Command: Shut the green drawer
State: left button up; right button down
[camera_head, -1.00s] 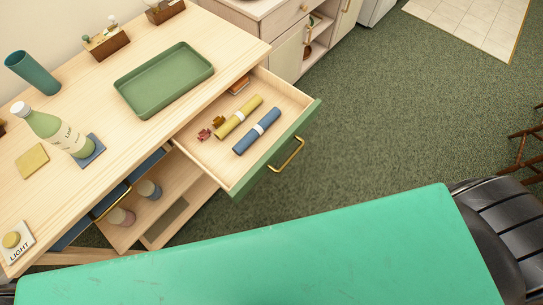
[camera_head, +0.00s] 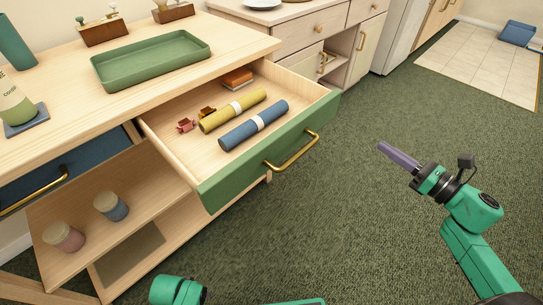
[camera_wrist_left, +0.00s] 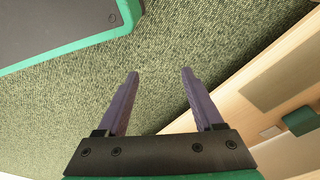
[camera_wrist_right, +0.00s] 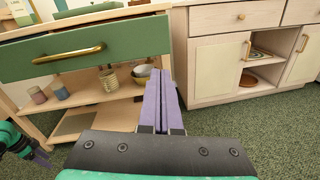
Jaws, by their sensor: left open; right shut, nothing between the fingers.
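The green drawer (camera_head: 273,151) is pulled well out from the wooden cabinet, with a brass handle (camera_head: 293,153) on its front. Inside lie a yellow roll (camera_head: 233,110), a blue roll (camera_head: 254,125) and small red and brown pieces. My right gripper (camera_head: 383,149) is shut and empty, to the right of the drawer front and apart from it. In the right wrist view its fingers (camera_wrist_right: 161,80) point toward the right end of the drawer front (camera_wrist_right: 95,45). My left gripper (camera_wrist_left: 160,74) is open and empty over carpet beside a wooden shelf in the left wrist view; its fingers are out of the head view.
A blue drawer (camera_head: 70,168) and a shelf with two jars (camera_head: 112,206) are to the left. Pale cabinets (camera_head: 310,45) stand behind. Carpet (camera_head: 340,215) is clear before the drawer.

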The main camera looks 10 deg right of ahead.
aim_at(323, 118)
jog(key=w+a+n, duration=0.1)
jog(key=w+a, duration=0.2)
jog(key=w+a+r+n+y, duration=0.1)
jog(key=w+a, duration=0.1)
jog(key=a, duration=0.2)
jog(key=w+a+n+g+y+b, duration=0.1)
jog(key=w+a+n, duration=0.1)
jog(key=w+a, duration=0.1)
jog(key=shift+w+a+r, duration=0.3)
jog(key=shift+a, duration=0.25)
pick_arm(q)
jog(key=shift+w+d+r, duration=0.3)
jog(key=shift+w+r, duration=0.05)
jog(key=shift+r, duration=0.35)
jog(key=shift+w+d+r, duration=0.25)
jog(key=shift+w+r, duration=0.05)
jog(key=shift+r, duration=0.4)
pick_arm(e)
jog(key=shift+w+a+f, duration=0.1)
jog(key=shift+w+a, duration=0.3)
jog(key=shift+w, duration=0.05)
